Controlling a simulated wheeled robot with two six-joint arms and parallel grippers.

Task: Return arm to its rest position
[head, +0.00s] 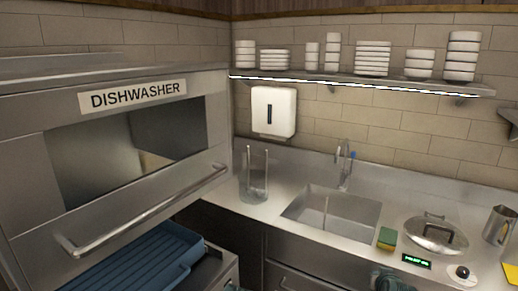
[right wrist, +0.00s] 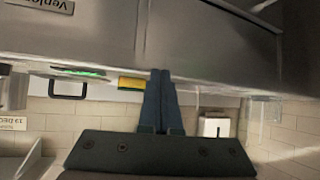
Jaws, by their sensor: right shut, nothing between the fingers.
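My right gripper shows in the right wrist view (right wrist: 160,75), its two dark fingers pressed together with nothing between them. The wrist view looks upside down, and the fingers lie in front of steel cabinet fronts below the counter. In the head view a dark teal piece at the bottom edge, in front of the counter, looks like part of my right arm. A tiny dark sliver shows farther left at the bottom edge. I cannot make out a left gripper.
The steel dishwasher (head: 25,165) fills the left, with a blue rack (head: 150,262) below its handle. The counter holds a sink (head: 345,212), a green-yellow sponge (head: 386,238), a lidded pan (head: 436,236) and a clear container (head: 254,185). A shelf (head: 400,84) carries stacked white dishes.

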